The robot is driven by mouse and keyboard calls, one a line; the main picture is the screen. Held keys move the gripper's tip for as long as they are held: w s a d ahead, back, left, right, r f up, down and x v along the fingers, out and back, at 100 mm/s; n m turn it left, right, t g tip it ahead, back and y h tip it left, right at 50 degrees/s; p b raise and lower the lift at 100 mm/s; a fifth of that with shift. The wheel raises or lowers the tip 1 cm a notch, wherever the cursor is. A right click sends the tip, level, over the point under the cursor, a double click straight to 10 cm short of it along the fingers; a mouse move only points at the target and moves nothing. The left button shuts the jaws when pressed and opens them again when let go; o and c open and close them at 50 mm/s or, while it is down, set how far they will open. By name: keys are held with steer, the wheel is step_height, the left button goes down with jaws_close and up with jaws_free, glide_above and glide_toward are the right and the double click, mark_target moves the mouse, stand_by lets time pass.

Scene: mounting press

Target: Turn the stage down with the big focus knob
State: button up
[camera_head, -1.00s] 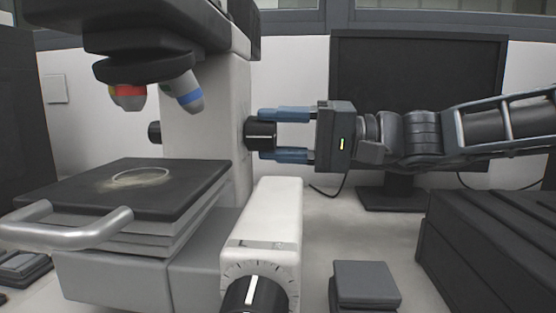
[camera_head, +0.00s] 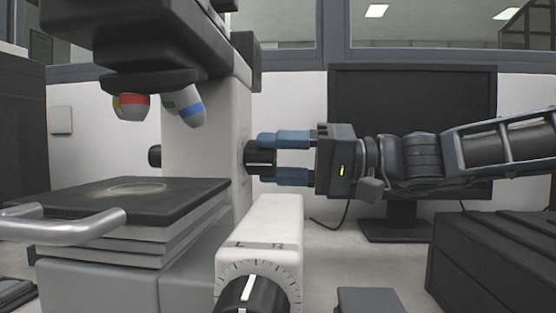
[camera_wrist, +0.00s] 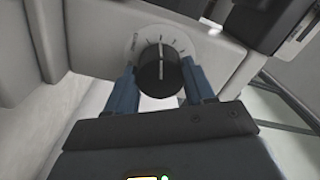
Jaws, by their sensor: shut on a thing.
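The big focus knob (camera_head: 261,158) is a black cylinder on the right side of the pale microscope column. My gripper (camera_head: 265,158) reaches in from the right, with one blue finger above the knob and one below. In the wrist view the knob (camera_wrist: 157,72) sits between both blue fingers, with a white mark on its face pointing nearly upward and a pale dial ring behind it. My gripper is shut on it. The dark flat stage (camera_head: 185,192) is level, under the objectives with a clear gap. A faint round patch lies on its top.
The objectives (camera_head: 183,105) hang above the stage. A silver handle (camera_head: 65,225) juts from the stage's front. A pale housing with a scaled dial knob (camera_head: 250,294) stands in front. A monitor (camera_head: 400,100) is behind my gripper; a dark box (camera_head: 490,260) stands at right.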

steer(key=o, duration=1)
steer(key=shift+o, duration=0.2)
steer(key=shift+d, duration=0.1)
steer(key=d+p, duration=0.1)
steer(key=d, duration=0.6)
steer(key=shift+s+d+f, duration=0.15)
steer(key=shift+d, duration=0.15)
